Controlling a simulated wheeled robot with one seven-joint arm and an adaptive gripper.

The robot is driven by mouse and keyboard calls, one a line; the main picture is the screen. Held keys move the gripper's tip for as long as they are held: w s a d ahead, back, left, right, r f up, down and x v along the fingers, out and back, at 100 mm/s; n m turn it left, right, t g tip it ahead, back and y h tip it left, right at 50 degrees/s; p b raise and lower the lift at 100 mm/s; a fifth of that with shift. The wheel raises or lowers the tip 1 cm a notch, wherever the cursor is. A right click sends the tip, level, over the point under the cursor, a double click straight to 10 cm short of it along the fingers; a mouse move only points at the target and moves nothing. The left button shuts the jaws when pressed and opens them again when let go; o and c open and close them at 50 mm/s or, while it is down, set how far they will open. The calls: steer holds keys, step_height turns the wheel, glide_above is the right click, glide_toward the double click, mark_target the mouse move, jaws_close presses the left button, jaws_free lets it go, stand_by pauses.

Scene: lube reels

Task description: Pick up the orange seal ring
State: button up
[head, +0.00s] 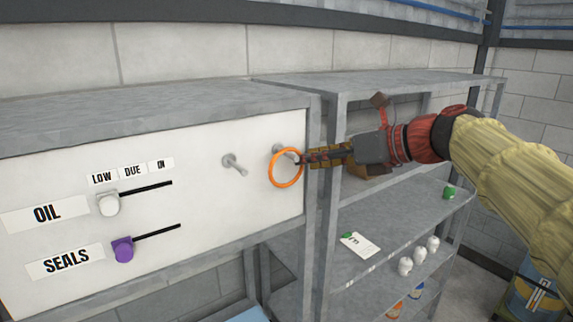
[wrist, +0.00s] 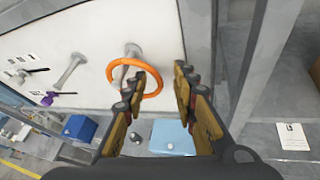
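The orange seal ring (head: 284,186) hangs on a grey peg at the right end of the white panel. In the wrist view the ring (wrist: 109,74) loops around the peg (wrist: 132,52). My gripper (head: 303,158) comes in from the right, with its fingertips at the ring's right side. In the wrist view my gripper (wrist: 163,76) is open, its fingers apart, and the ring's right edge shows in the gap between them. The left fingertip overlaps part of the ring; I cannot tell whether they touch.
A second, bare peg (head: 235,164) stands left of the ring. The panel (head: 200,215) has OIL and SEALS sliders with a white knob (head: 108,205) and a purple knob (head: 123,249). A grey shelf post (head: 312,210) stands close beside my fingers. A blue box (wrist: 172,137) sits below.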

steer(key=shift+w+a+f, duration=0.25)
steer(key=shift+w+a, duration=0.1)
steer(key=shift+a, duration=0.05)
steer(key=shift+c, duration=0.3)
jaws_close()
